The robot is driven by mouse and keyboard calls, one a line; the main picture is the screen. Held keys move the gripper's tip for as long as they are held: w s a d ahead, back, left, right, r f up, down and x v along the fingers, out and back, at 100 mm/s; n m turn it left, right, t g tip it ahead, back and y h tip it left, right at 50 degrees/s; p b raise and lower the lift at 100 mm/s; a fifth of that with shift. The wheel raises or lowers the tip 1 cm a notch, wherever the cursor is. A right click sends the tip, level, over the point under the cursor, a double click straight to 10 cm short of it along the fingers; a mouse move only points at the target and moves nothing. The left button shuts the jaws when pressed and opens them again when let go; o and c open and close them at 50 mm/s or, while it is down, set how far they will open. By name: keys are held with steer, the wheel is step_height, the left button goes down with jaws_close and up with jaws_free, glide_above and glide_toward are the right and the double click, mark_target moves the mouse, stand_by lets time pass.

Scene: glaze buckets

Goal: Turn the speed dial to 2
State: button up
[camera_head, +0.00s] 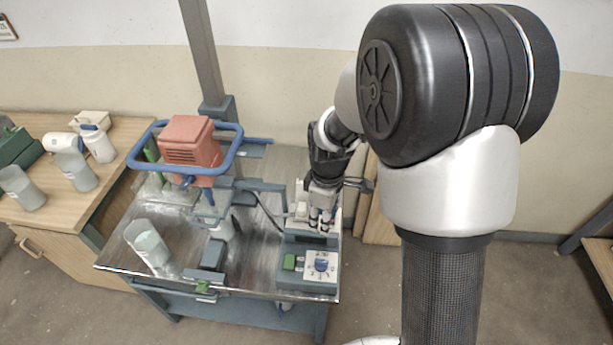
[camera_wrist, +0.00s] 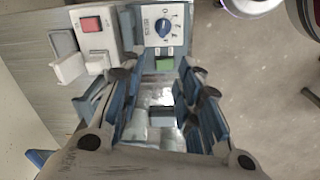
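The speed dial is a blue knob on a white marked plate (camera_head: 321,266), at the front right of the steel-topped stand. In the wrist view the dial (camera_wrist: 163,28) is at the top, right of centre; which number it points at is too small to tell. A green button (camera_head: 289,262) is beside it, also seen in the wrist view (camera_wrist: 165,63). My gripper (camera_head: 321,222) is behind the dial in the head view, pointing down and apart from it. In the wrist view my gripper (camera_wrist: 160,82) is open, with nothing between its fingers.
A light box with a red switch (camera_wrist: 91,24) is near my gripper. A mixer with an orange motor (camera_head: 188,140) and blue guard rail stands to the left. A tilted-looking clear bucket (camera_head: 149,248) is on the stand. A wooden bench (camera_head: 108,175) with containers is at far left.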

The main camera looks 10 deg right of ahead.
steer(key=n, duration=0.1)
glide_toward(321, 261)
steer(key=f+b, duration=0.2)
steer(key=f, duration=0.2)
steer(key=f+b, duration=0.3)
steer(key=f, duration=0.1)
steer(key=shift+w+f, duration=0.2)
steer(key=shift+f, duration=0.15)
steer(key=shift+c, duration=0.4)
jaws_close()
